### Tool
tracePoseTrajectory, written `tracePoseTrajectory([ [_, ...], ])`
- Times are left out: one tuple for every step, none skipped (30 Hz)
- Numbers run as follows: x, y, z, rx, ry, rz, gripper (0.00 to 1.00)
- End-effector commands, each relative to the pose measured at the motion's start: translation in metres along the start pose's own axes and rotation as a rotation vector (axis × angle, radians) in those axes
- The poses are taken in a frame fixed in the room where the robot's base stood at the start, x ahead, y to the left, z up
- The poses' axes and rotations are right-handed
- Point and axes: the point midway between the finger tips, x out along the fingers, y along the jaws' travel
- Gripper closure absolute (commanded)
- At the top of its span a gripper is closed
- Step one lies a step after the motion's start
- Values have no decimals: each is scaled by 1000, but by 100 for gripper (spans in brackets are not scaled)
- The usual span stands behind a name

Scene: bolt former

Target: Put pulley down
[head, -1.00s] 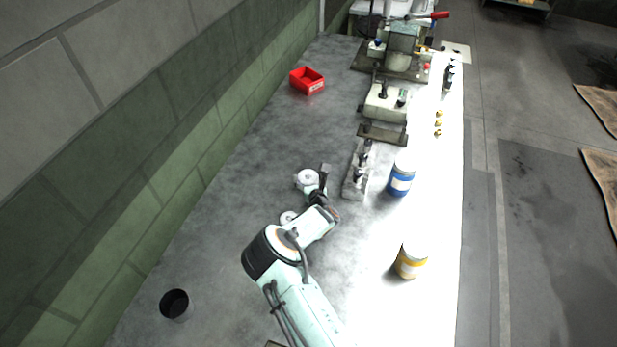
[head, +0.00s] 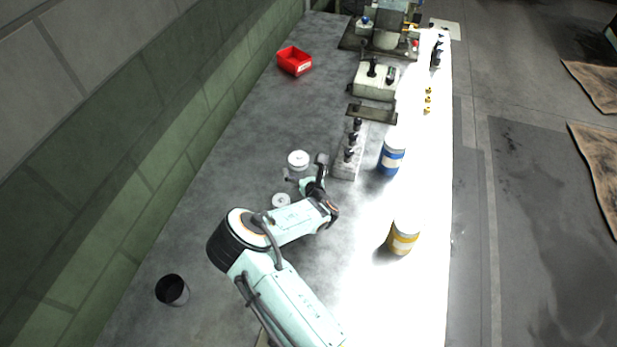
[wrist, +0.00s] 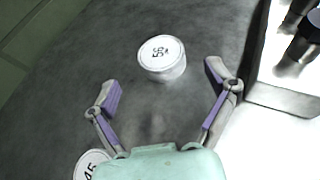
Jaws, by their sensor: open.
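A pale round pulley marked 56 (wrist: 161,58) stands flat on the grey bench, and it also shows in the head view (head: 298,159). My gripper (wrist: 162,84) is open and empty. Its two purple-padded fingers are spread on the near side of the pulley, with a gap and apparently no contact. In the head view my gripper (head: 305,170) is just in front of the pulley. A second pale disc, marked 45 (wrist: 90,165), lies at the lower left of the wrist view, partly hidden by my gripper; the head view shows it too (head: 281,200).
A block with upright dark pegs (head: 347,160) stands right of the pulley. A red bin (head: 294,62) is at the back, a dark cup (head: 172,290) at front left. The bench left of the pulley is clear.

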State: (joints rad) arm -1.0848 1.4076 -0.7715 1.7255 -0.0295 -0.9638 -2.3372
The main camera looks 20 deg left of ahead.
Motion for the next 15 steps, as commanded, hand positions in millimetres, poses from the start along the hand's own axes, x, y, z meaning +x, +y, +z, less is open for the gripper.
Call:
tracePoseTrajectory([
  [-11, 0, 0, -1, 1, -1, 15],
  [-17, 1, 0, 0, 1, -1, 15],
  [-26, 0, 0, 0, 2, -1, 15],
  [-31, 1, 0, 0, 1, 0, 15],
  [-36, 0, 0, 0, 1, -1, 15],
  [-43, 0, 0, 1, 0, -1, 15],
  [-47, 0, 0, 0, 1, -1, 15],
  [-51, 0, 0, -1, 1, 0, 15],
  [-56, 0, 0, 0, 1, 0, 15],
  [-58, 0, 0, 0, 1, -1, 15],
  [-60, 0, 0, 0, 0, 0, 15],
  [-62, 0, 0, 0, -1, 0, 15],
  [-64, 0, 0, 0, -1, 0, 15],
  [-64, 0, 0, 0, -1, 0, 15],
  [-65, 0, 0, 0, -1, 0, 15],
])
